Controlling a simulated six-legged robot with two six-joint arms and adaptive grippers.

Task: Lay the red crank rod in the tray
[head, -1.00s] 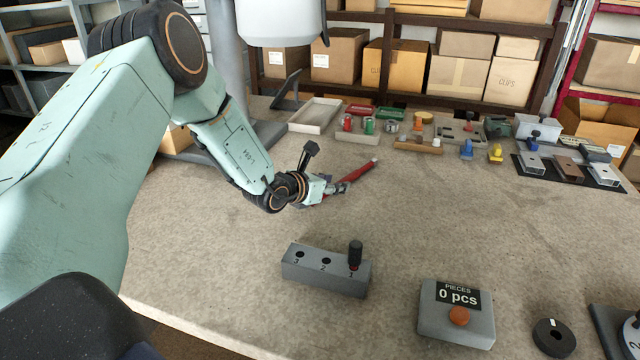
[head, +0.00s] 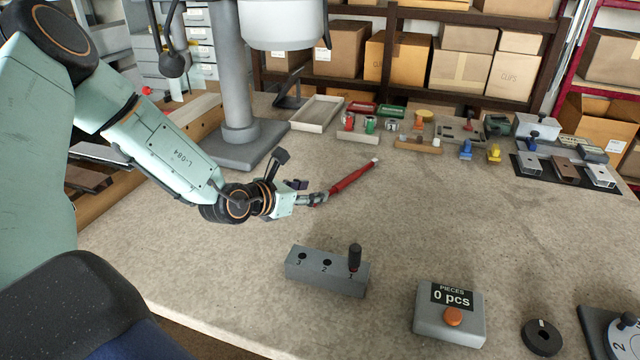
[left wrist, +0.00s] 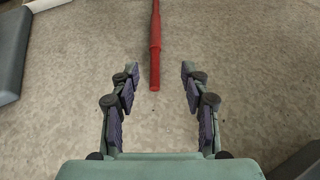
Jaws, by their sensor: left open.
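The red crank rod (head: 352,178) lies on the table, slanting away to the right, with a pale tip at its far end. It also shows in the left wrist view (left wrist: 155,45), pointing away from me. My left gripper (head: 316,197) is open at the rod's near end. In the left wrist view, my left gripper's fingers (left wrist: 160,70) stand apart on both sides of that end, without visible contact. I cannot tell their height above the table. A shallow, pale, empty tray (head: 316,113) sits farther back. My right gripper is not in view.
A drill-like column on a grey base (head: 237,150) stands left of the tray. A grey numbered block (head: 325,270) with a black-handled pin and a counter box (head: 449,312) are nearer me. Small parts and fixtures line the back right. The table's middle right is clear.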

